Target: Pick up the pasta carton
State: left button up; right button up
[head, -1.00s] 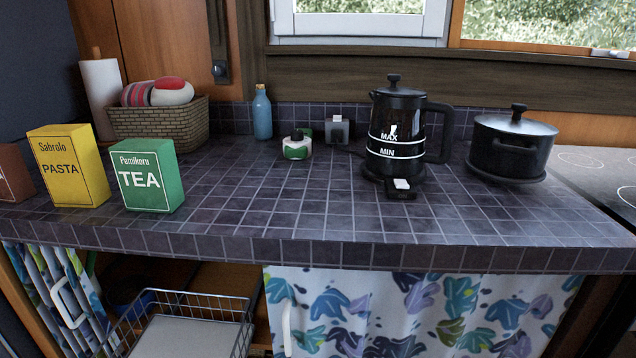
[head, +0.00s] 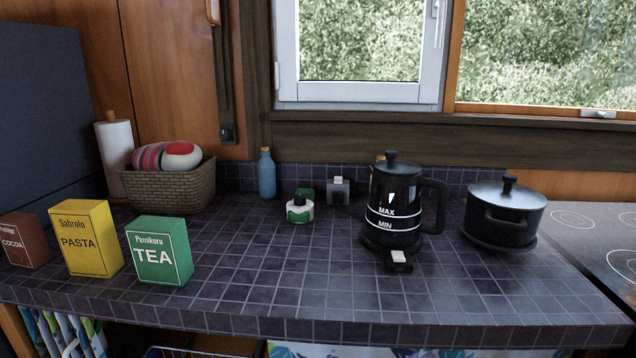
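The pasta carton (head: 87,240) is a yellow box marked "Sabrolo PASTA". It stands upright at the left of the dark tiled counter (head: 285,265), near the front edge. A brown cocoa carton (head: 24,241) stands close on its left and a green tea carton (head: 159,251) close on its right. Neither of my grippers shows in the head view.
Behind the cartons are a wicker basket (head: 169,187) with rolled cloths and a paper towel roll (head: 116,158). A blue bottle (head: 266,175), a small white-and-green jar (head: 299,209), a black kettle (head: 393,205) and a black pot (head: 505,212) stand further right. The middle counter is clear.

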aim_at(85, 229)
jog(key=j+u, duration=0.1)
jog(key=u, duration=1.25)
jog(key=k+j, duration=0.05)
